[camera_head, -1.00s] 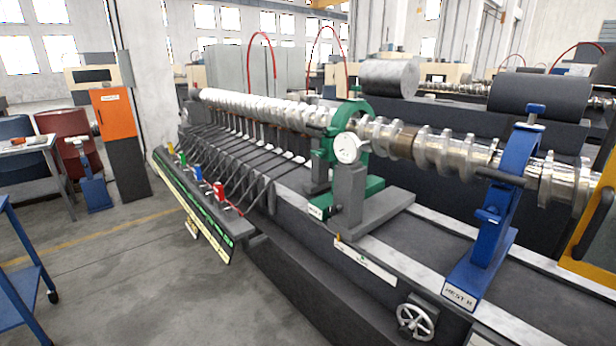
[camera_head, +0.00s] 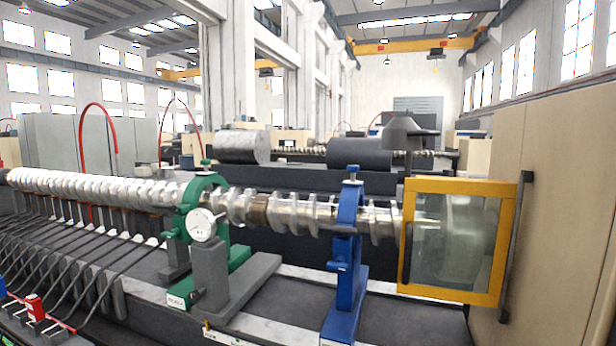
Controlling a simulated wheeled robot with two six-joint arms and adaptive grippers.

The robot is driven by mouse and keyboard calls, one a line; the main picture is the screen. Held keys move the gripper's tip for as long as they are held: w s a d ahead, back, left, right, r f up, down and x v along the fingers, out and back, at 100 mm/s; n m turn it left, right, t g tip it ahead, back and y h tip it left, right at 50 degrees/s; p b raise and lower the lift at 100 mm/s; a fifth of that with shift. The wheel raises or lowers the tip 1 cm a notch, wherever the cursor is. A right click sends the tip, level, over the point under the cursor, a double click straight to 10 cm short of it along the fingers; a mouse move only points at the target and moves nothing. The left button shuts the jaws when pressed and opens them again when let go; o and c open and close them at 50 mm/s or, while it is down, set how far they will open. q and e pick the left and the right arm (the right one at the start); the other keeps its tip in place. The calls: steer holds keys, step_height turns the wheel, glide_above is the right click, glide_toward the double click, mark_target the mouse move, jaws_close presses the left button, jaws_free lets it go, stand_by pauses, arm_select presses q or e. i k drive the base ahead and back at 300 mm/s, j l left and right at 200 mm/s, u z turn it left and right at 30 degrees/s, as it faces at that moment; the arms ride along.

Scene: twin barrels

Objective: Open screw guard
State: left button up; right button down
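The screw guard looks to be the yellow-framed clear panel (camera_head: 503,245) at the right of the head view. It stands closed across the right end of the long metal shaft (camera_head: 290,212), beside a beige cabinet. A dark upright bar handle (camera_head: 515,245) runs along its right edge. A shorter dark bar (camera_head: 407,246) shows at its left side. Part of the shaft shows dimly through the pane. Neither of my grippers is in view.
The beige cabinet (camera_head: 570,200) fills the right side. The machine bed lies in front.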

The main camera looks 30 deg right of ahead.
mark_target(499, 189)
steer(key=z, duration=1.65)
